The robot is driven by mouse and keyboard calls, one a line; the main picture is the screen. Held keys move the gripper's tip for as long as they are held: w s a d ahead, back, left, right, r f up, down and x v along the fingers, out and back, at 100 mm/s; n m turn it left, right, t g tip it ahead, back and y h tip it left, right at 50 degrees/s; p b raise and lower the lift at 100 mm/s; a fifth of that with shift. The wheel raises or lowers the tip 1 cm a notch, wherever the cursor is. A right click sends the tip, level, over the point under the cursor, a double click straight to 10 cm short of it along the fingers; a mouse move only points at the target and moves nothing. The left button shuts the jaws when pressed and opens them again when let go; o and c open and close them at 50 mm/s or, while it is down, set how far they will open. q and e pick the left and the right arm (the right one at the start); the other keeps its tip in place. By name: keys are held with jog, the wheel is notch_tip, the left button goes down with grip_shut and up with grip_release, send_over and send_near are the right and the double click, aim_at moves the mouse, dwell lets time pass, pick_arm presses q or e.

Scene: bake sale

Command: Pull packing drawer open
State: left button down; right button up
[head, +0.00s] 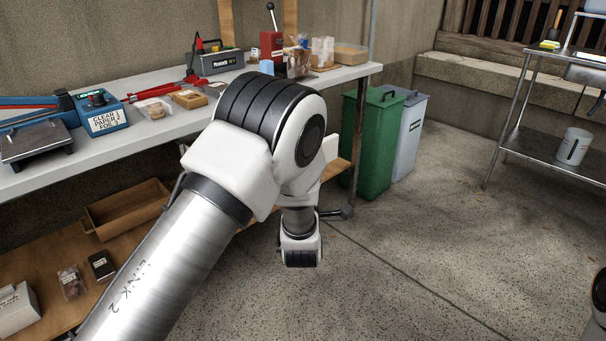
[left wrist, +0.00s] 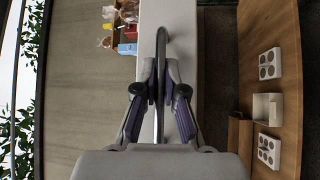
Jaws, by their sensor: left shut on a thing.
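In the left wrist view a thin curved metal bar (left wrist: 160,42), which looks like the packing drawer's handle, runs between the fingers of my left gripper (left wrist: 160,88). The gripper is shut on it. A pale grey surface lies behind the bar; I cannot tell the drawer's front from the table's edge, nor how far the drawer is out. In the head view my left arm crosses the middle of the picture and hides the drawer, the handle and the fingers. My right gripper is not in view.
The grey worktable (head: 352,73) carries a blue sealer (head: 103,112), a scale (head: 36,142) and packed goods. A wooden box (head: 125,208) stands on the shelf beneath. Green (head: 372,145) and grey (head: 410,135) bins stand at the table's right end. The floor (head: 430,250) to the right is clear.

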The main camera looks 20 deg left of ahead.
pick_arm(q)
jog(key=c, duration=1.2)
grip_release()
jog(key=shift+c, duration=0.2)
jog(key=v, duration=0.7)
jog(key=shift+s, duration=0.25)
jog(key=shift+f, duration=0.15)
